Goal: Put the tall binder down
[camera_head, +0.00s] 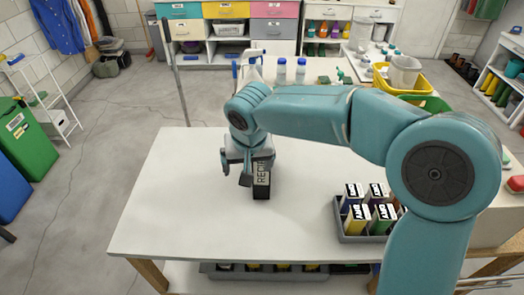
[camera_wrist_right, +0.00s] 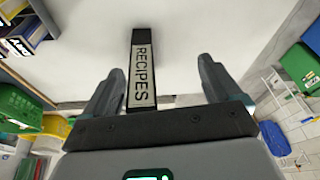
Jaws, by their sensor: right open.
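The tall binder (camera_head: 262,182) is black with a pale label on its spine and appears to stand upright on the white table (camera_head: 190,215). In the right wrist view the binder (camera_wrist_right: 142,72) reads "RECIPES". My right gripper (camera_head: 236,170) is low over the table beside the binder, partly hidden by its own arm. In the right wrist view the fingers of this gripper (camera_wrist_right: 160,85) are spread wide. The binder shows between them, nearer the left finger, with a clear gap to the right finger. My left gripper is not in view.
A grey bin (camera_head: 352,238) with several small binders stands at the right of the table. White bottles with blue caps (camera_head: 281,70), a yellow crate (camera_head: 432,79) and a green crate (camera_head: 430,103) are behind. The table's left and front areas are clear.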

